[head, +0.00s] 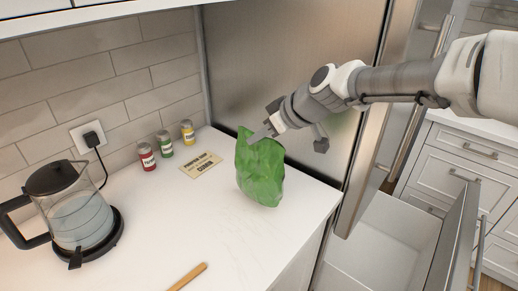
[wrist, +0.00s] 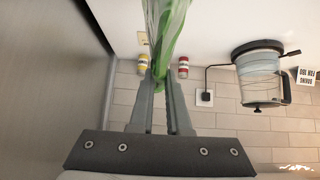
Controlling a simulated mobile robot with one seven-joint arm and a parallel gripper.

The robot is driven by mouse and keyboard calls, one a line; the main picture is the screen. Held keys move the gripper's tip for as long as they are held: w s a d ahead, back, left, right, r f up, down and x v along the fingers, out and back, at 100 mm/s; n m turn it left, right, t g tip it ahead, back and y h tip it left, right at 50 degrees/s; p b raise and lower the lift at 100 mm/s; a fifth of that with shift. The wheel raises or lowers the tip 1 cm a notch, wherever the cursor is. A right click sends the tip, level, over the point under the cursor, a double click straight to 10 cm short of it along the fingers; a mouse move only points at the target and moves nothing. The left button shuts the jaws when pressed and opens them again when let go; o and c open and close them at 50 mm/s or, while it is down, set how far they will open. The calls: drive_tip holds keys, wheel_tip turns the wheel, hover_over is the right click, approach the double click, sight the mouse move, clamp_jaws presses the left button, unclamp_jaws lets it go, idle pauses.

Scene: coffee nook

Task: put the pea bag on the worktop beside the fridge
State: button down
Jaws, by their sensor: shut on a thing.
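The green pea bag (head: 261,172) hangs from my gripper (head: 262,133) above the right part of the white worktop (head: 190,225). My gripper is shut on the bag's upper end. In the wrist view the fingers of my gripper (wrist: 160,95) close on the green bag (wrist: 168,35). I cannot tell whether the bag's lower end touches the worktop. The steel fridge (head: 275,75) stands right behind the bag, and its side also shows in the wrist view (wrist: 50,70).
A kettle (head: 78,215) stands at the left. Several spice jars (head: 165,144) line the wall, with a card (head: 201,165) in front. A wooden stick (head: 188,277) lies near the front. An open drawer (head: 375,245) sits at the lower right. The middle worktop is clear.

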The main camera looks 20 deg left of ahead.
sight(259, 149)
drive_tip(key=shift+f, duration=1.9)
drive_tip(key=c, duration=0.9)
unclamp_jaws()
drive_tip(key=v, duration=1.2)
